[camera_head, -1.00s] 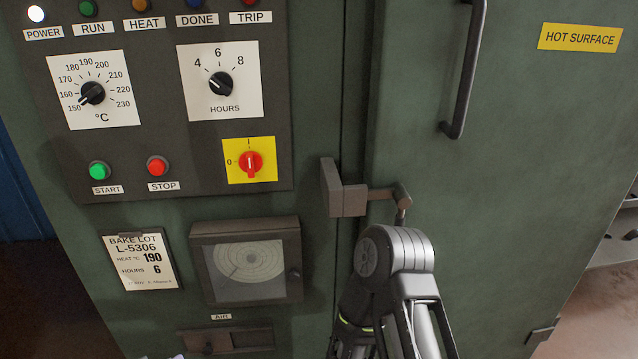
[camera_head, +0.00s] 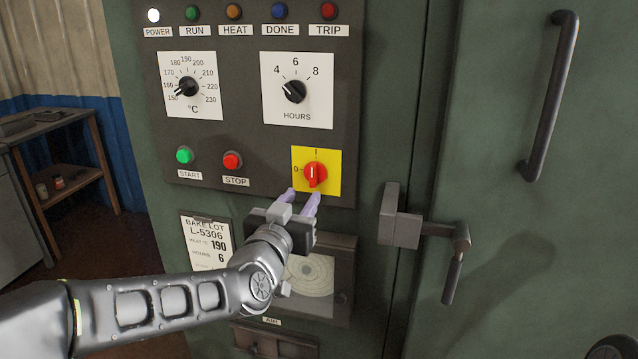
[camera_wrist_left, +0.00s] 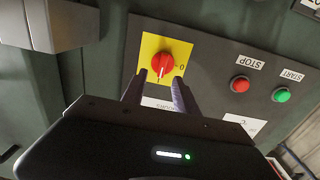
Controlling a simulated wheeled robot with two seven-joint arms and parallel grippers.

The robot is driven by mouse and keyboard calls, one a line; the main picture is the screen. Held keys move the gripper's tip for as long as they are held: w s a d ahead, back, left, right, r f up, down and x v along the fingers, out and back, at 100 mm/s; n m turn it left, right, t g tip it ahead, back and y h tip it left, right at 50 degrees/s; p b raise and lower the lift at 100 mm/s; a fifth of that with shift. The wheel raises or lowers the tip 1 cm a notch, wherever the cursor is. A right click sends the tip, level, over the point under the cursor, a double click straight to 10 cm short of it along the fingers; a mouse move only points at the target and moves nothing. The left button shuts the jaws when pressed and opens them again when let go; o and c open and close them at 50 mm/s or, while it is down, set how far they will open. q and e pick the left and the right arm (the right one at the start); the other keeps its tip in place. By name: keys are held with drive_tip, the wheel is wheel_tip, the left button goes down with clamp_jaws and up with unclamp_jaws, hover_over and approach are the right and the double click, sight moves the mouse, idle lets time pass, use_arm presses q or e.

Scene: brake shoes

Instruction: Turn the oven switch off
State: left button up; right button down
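The oven switch (camera_head: 315,174) is a red knob on a yellow plate marked I at the top and 0 at the left. Its white line stands about upright, in line with the I. My left gripper (camera_head: 304,196) is just below the knob, with its purple fingers apart and nothing between them. In the left wrist view the switch (camera_wrist_left: 162,65) shows just beyond the two open fingertips (camera_wrist_left: 158,86). I cannot tell whether they touch the knob. My right gripper is not in view.
The green START button (camera_head: 184,155) and red STOP button (camera_head: 232,160) are left of the switch. A door latch (camera_head: 401,215) juts out to the right, and a chart recorder (camera_head: 342,270) is below. The white POWER lamp (camera_head: 153,15) is lit.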

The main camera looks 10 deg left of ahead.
sight(314, 180)
use_arm(q)
drive_tip(key=w+p, duration=0.1)
drive_tip(key=w, duration=0.7)
drive_tip(key=shift+w+d, duration=0.15)
drive_tip(key=shift+w, duration=0.05)
drive_tip(key=shift+s+f, duration=0.1)
clamp_jaws()
idle(0.4)
